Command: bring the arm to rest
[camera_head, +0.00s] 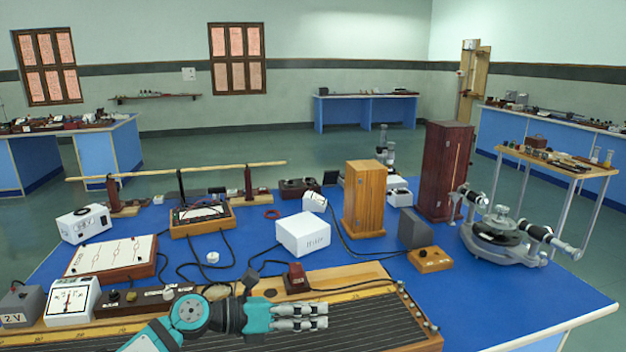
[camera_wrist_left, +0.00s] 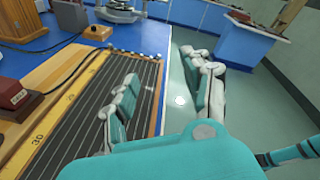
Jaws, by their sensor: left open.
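My left arm comes in from the lower left in the head view. Its teal and grey gripper (camera_head: 322,316) points right, above the long wooden board with dark parallel strips (camera_head: 370,325). In the left wrist view the gripper (camera_wrist_left: 165,95) shows its two fingers well apart, with nothing between them. One finger is over the striped board (camera_wrist_left: 75,105), the other over the floor beyond the table edge. The gripper holds nothing. My right gripper is not in either view.
A red-brown block (camera_head: 295,278) sits on the board's back side. A white box (camera_head: 303,234), a tall wooden case (camera_head: 364,198) and a spectrometer (camera_head: 503,235) stand farther back on the blue table (camera_head: 560,300). Cables lie around. Open floor (camera_wrist_left: 180,100) lies beside the table.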

